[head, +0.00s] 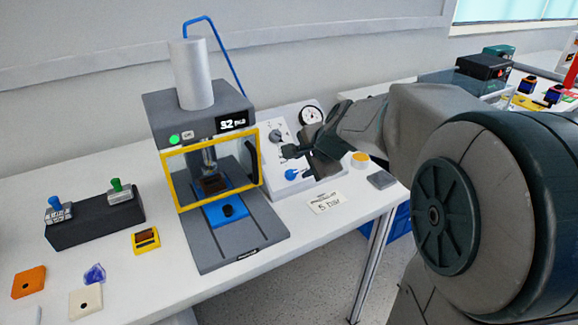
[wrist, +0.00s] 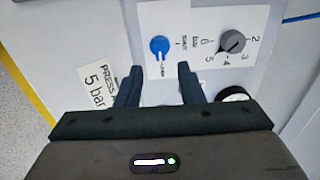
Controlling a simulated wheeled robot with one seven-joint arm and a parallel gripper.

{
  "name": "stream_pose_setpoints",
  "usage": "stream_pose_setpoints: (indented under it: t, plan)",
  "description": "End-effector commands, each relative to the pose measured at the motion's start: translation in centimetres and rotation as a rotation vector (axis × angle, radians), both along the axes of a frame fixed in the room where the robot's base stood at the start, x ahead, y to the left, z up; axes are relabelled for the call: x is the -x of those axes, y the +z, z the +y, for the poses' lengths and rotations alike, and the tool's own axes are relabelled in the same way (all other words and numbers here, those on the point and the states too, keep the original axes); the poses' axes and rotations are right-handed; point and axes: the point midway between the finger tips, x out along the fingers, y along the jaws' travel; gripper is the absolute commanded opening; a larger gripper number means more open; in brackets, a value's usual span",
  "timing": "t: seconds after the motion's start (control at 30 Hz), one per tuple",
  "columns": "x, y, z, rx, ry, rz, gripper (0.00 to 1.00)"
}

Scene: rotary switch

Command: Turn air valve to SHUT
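The air valve is a blue rotary knob on the pale control panel, seen in the wrist view (wrist: 160,45) and the head view (head: 291,174). In the wrist view its narrow end points down toward a small label that I cannot read surely. The SHUT label (wrist: 184,42) is to the right of the knob, so the pointer is not on it. My gripper (wrist: 156,74) is open and empty, its two fingers apart. The knob appears beyond the fingertips, between their lines and not touched. In the head view my gripper (head: 300,156) is in front of the panel.
A grey pressure knob (wrist: 232,41) with a numbered scale and a gauge (head: 311,115) share the panel. A press with a yellow-framed guard (head: 209,206) stands close on the left. A "5 bar" card (head: 327,202) lies on the table in front.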

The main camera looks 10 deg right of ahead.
Motion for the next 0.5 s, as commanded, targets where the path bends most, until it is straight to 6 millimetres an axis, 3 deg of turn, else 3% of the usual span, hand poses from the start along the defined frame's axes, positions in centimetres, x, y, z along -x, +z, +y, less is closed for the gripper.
stream_pose_setpoints:
  t: [0.03,0.2,0.5]
  plan:
    - [-0.7,-1.3,0.3,0.000,0.001,0.004,0.35]
    - [-2.5,-3.4,0.9,0.000,0.002,0.002,0.35]
    - [-3.8,-4.9,1.3,0.001,0.002,0.000,0.35]
